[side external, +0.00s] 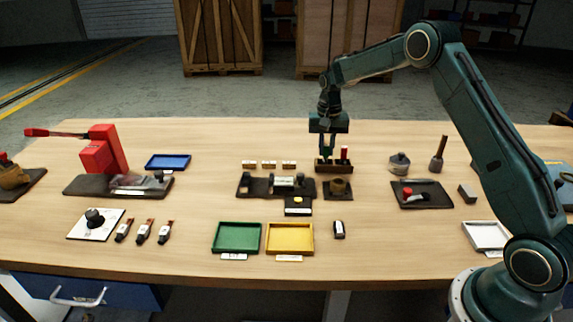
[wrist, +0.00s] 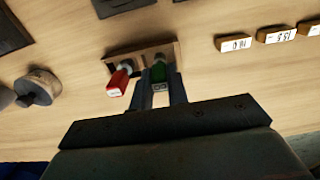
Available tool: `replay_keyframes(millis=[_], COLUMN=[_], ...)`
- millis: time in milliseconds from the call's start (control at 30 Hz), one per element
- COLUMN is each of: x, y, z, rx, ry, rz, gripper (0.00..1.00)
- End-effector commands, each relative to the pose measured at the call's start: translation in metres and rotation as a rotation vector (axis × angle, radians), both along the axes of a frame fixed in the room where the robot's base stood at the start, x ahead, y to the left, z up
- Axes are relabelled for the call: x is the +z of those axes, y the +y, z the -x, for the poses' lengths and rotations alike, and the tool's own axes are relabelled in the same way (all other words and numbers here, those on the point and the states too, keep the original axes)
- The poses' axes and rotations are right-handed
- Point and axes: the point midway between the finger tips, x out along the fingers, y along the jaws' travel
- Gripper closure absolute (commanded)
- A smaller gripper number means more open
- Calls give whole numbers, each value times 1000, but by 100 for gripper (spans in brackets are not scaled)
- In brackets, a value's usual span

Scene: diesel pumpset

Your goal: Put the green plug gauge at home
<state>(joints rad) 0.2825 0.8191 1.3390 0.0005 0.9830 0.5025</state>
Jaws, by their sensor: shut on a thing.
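The green plug gauge (wrist: 158,73) is between the fingers of my gripper (wrist: 160,88) in the wrist view, and the gripper is shut on it. Its lower end is at a small brown wooden rack (wrist: 172,50); I cannot tell how deep it sits in it. A red plug gauge (wrist: 118,82) stands in the same rack, beside the green one. In the side view my gripper (side external: 326,154) points down at the left part of the rack (side external: 334,169), with the red gauge (side external: 344,153) to its right. The fingers largely hide the green gauge there.
Several small labelled blocks (side external: 269,164) lie left of the rack. A dark fixture (side external: 262,187) and a dark pad with a brown round part (side external: 338,187) are in front. Green (side external: 236,238) and yellow trays (side external: 290,238) stand nearer the front edge. A grey round part (side external: 399,162) is at right.

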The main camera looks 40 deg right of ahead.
Motion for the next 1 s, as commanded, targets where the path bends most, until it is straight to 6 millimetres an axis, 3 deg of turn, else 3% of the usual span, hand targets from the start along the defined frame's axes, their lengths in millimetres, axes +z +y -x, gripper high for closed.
replay_keyframes(millis=[433,467,567,1000], x=[-5,-5,-5,-2], y=[0,0,0,0], z=[0,0,0,0], rx=[0,0,0,0], ry=[-1,-1,-1,0], rz=[1,1,1,0], gripper=[100,80,60,58])
